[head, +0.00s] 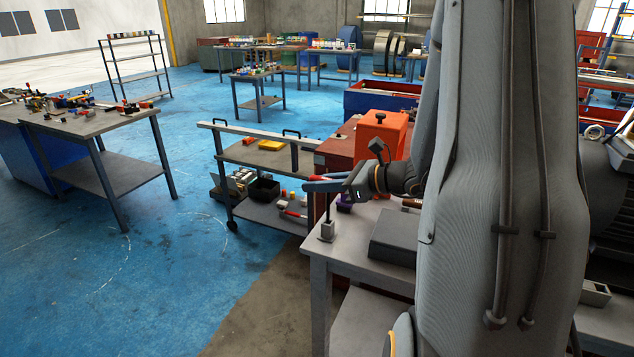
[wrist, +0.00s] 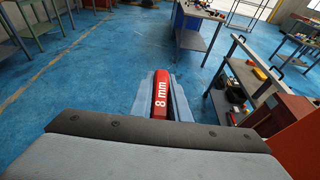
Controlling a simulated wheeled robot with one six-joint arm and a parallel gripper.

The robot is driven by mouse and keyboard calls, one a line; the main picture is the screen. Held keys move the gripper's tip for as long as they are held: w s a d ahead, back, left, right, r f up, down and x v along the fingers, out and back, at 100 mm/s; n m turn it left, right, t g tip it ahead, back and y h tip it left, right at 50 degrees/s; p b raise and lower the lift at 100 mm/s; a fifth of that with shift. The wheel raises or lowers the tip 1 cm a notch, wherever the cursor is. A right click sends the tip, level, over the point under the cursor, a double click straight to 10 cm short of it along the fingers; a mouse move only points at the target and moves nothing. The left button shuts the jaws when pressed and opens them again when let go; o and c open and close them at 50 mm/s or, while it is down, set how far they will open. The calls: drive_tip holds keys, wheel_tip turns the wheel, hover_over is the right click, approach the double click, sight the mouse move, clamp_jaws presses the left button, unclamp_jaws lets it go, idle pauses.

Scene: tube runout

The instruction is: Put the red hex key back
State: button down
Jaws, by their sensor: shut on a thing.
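My gripper (head: 318,184) has blue fingers and is shut on the red hex key (wrist: 160,95). In the head view a bit of the red handle (head: 322,180) shows at the fingers. A thin dark shaft hangs upright below it. A small grey block (head: 327,230) stands on the near corner of the grey bench (head: 350,254), directly under the shaft. The shaft's lower end meets the block's top in the picture; I cannot tell whether it is inside or just in front or behind.
An orange box (head: 378,134) with a black knob and a dark grey box (head: 395,235) stand close to my gripper. A trolley (head: 262,157) with a yellow item and bins is behind. A tool-covered table (head: 95,122) stands left. Blue floor between them is free.

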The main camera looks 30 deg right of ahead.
drive_tip(key=shift+f+b, duration=0.95)
drive_tip(key=shift+f, duration=0.55)
drive_tip(key=c, duration=0.8)
unclamp_jaws()
drive_tip(key=p+v, duration=0.4)
drive_tip(key=v, duration=0.6)
drive_tip(key=shift+p, duration=0.4)
idle(0.7)
